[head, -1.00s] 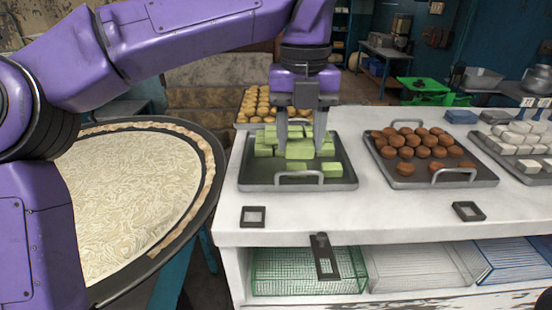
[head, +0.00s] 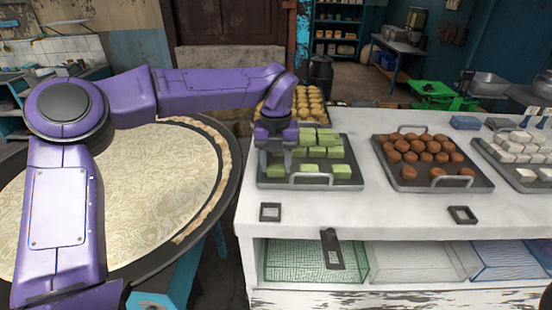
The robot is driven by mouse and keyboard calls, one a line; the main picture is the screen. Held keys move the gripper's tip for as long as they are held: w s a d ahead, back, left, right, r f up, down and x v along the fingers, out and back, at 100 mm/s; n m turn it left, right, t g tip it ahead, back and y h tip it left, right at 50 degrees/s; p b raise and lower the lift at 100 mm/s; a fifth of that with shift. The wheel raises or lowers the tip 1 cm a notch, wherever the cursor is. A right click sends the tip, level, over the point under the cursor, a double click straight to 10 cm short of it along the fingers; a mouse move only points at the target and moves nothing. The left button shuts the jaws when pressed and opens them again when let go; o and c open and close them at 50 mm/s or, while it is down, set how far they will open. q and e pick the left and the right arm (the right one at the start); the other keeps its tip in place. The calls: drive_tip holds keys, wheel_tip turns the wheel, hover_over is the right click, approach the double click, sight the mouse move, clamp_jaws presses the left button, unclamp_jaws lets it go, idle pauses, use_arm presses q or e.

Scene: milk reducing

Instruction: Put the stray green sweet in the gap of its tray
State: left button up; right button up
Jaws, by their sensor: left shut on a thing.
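My left gripper (head: 275,167) points down over the tray's front left corner. It is shut on a green sweet (head: 276,172), which shows between and below its fingertips. Whether that sweet touches the tray I cannot tell. Another green sweet (head: 341,171) lies at the front right of the tray. My gripper hides part of the tray's left side. My right gripper is not in view.
A tray of brown sweets (head: 408,185) stands to the right, and white sweets (head: 521,146) beyond it. Yellow sweets (head: 309,101) sit behind the green tray. A large round pan (head: 130,190) is at the left. The counter front (head: 360,218) is mostly clear, with small dark frames.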

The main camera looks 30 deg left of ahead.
sight(277, 165)
use_arm(q)
drive_tip(key=shift+w+d+f, duration=0.1)
drive_tip(key=shift+w+f, duration=0.1)
drive_tip(key=shift+w, duration=0.05)
drive_tip(key=o, duration=1)
drive_tip(key=shift+s+r, duration=0.1)
drive_tip(key=shift+s, duration=0.05)
wheel_tip(277, 165, up, 12)
drive_tip(key=shift+r+b, duration=0.1)
drive_tip(key=shift+b, duration=0.5)
